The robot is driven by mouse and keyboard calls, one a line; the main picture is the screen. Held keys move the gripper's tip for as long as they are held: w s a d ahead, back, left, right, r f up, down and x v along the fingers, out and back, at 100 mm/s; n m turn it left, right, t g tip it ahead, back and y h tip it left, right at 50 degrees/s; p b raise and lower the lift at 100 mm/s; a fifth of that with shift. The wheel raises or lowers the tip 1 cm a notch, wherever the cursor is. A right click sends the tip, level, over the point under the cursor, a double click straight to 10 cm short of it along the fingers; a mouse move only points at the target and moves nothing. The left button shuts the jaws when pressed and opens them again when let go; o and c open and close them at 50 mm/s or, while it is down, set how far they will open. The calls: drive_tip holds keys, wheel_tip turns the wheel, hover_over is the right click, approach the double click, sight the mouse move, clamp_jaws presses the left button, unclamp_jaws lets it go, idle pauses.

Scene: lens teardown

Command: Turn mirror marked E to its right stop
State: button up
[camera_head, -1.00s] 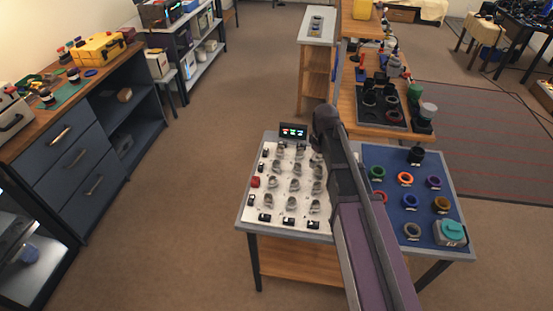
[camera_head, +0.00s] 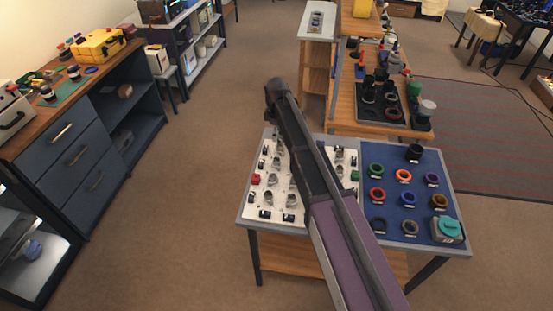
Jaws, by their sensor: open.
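A white board (camera_head: 281,193) on the left half of the small table carries rows of small grey pieces on mounts, such as one at the front (camera_head: 268,198) and one right of my arm (camera_head: 339,153). They look like the mirrors. Their letters are too small to read, so I cannot tell which is marked E or how it is turned. My arm crosses over the board and hides its middle and some pieces. My gripper does not show; only the arm links above the board are in view.
A blue mat (camera_head: 393,218) with several coloured rings and a teal-topped device (camera_head: 448,230) fills the table's right half. A red piece (camera_head: 256,179) sits at the board's left edge. A wooden bench (camera_head: 345,117) with a dark tray stands behind. Open floor lies left of the table.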

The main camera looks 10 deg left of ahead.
sight(277, 159)
drive_tip(key=shift+f, duration=0.2)
wheel_tip(277, 159, down, 13)
drive_tip(key=b, duration=1.3)
drive_tip(key=shift+f+b, duration=0.2)
drive_tip(key=shift+b, duration=0.1)
clamp_jaws()
